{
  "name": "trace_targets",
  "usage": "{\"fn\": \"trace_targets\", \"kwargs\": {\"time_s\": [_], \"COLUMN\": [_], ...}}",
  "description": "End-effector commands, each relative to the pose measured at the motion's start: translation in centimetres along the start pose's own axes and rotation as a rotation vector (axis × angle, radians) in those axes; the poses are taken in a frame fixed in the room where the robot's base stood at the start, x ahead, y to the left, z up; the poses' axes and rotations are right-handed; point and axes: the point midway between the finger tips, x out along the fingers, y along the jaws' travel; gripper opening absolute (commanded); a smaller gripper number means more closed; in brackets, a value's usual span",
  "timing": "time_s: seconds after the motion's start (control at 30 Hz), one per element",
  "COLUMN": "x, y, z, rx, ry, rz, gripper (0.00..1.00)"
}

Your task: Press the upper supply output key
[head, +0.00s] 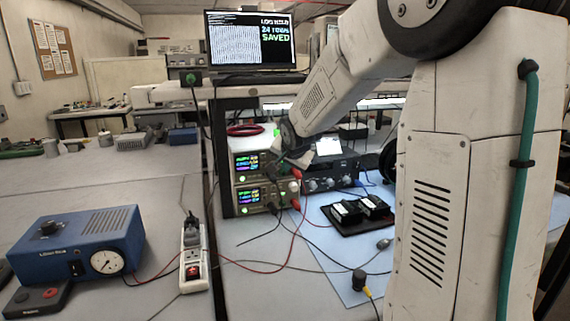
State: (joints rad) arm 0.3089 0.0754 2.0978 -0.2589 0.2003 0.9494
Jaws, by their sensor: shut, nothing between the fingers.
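Two bench supplies are stacked on the bench in the head view. The upper supply (245,161) has a lit display with coloured digits and a small green light at its lower left. The lower supply (248,196) also has a lit display and a green light. Red and black leads run from their right side. My gripper (283,159) is shut and empty, in front of the right part of the upper supply's face. It hides part of that face. The upper output key is too small to make out, and I cannot tell whether the fingers touch the panel.
A dark instrument with knobs (335,172) stands to the right of the supplies. A black tray (350,226) lies on the blue mat (336,262). A blue box with a gauge (72,245) and a power strip (193,262) stand at front left. Loose leads cross the bench.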

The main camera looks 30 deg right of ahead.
Motion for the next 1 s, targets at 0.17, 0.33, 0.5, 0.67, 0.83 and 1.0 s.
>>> {"fn": "trace_targets", "kwargs": {"time_s": [0.17,0.33,0.5,0.67,0.83,1.0], "x": [0.44,0.71,0.69,0.71,0.82,0.95], "y": [-0.34,-0.56,-0.56,-0.58,-0.65,-0.75], "z": [-0.28,-0.47,-0.46,-0.48,-0.56,-0.67], "rx": [0.0,0.0,0.0,0.0,0.0,0.0], "ry": [0.0,0.0,0.0,0.0,0.0,0.0], "rz": [0.0,0.0,0.0,0.0,0.0,0.0], "gripper": [0.0,0.0,0.0,0.0,0.0,0.0]}}
